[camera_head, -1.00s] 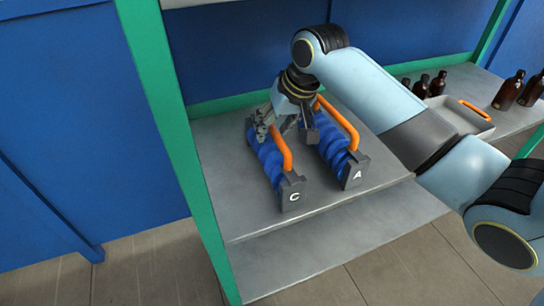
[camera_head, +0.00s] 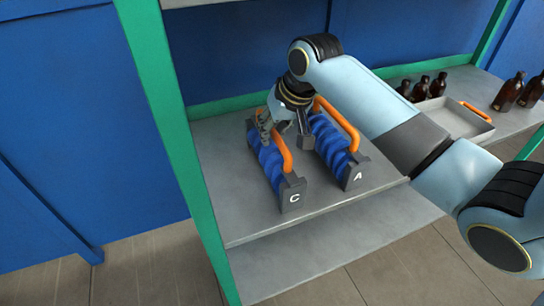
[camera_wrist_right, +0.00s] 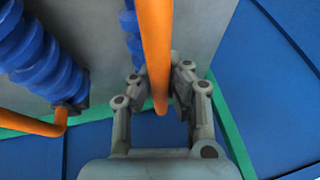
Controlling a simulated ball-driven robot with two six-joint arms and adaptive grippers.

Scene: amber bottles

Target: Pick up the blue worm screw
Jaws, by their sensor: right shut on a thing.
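Two blue worm screws with orange handles and dark grey end blocks lie side by side on the grey shelf in the head view. The left one, marked C (camera_head: 269,160), has its orange handle (camera_head: 281,152) on top; the right one, marked A (camera_head: 331,145), lies beside it. My right gripper (camera_head: 284,138) is at the far part of screw C and is shut on its handle. In the right wrist view the orange handle (camera_wrist_right: 156,40) runs between the fingers of the gripper (camera_wrist_right: 160,82). Screw A (camera_wrist_right: 38,52) is at the left there. My left gripper is not in view.
The grey shelf (camera_head: 240,215) has a green post (camera_head: 180,130) close on the left. A grey tray (camera_head: 458,118) with an orange handle and several amber bottles (camera_head: 509,92) stand at the right. Bare shelf lies in front of the screws.

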